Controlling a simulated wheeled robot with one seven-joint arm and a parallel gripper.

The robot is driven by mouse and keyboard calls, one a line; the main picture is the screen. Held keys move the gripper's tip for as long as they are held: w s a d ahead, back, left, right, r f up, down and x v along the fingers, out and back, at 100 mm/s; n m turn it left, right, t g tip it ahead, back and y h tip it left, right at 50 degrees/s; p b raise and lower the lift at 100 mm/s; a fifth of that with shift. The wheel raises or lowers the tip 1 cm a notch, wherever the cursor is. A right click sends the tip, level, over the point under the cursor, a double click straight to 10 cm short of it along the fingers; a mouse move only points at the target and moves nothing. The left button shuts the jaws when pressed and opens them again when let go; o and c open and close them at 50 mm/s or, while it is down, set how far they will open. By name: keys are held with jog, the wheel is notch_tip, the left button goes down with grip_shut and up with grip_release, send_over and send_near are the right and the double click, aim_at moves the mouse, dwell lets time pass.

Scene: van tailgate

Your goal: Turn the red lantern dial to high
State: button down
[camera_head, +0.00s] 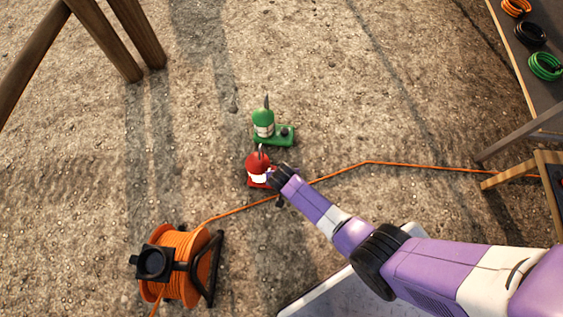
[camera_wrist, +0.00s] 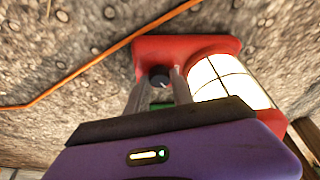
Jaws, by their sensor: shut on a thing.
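In the wrist view the lantern's red base (camera_wrist: 190,46) and caged glowing globe (camera_wrist: 222,80) fill the upper right. The dark round dial (camera_wrist: 159,78) sits on the base, beside the globe. My gripper (camera_head: 281,176) reaches the lantern from the right. In the wrist view its two grey fingers (camera_wrist: 160,88) stand on either side of the dial and are shut on it. The dial's setting marks cannot be read.
A green lantern (camera_head: 265,126) stands just behind the red one. An orange cable (camera_head: 366,162) runs across the ground close to my gripper, from an orange cable reel (camera_head: 178,266) at lower left. A shelf with coiled cables (camera_head: 545,66) is at upper right. Open gravel lies left.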

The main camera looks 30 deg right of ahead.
jog(key=c, duration=1.1)
grip_release()
jog(key=p+v, duration=0.5)
jog(key=v, duration=0.2)
jog(key=shift+s+r, duration=0.15)
jog(key=shift+r, duration=0.2)
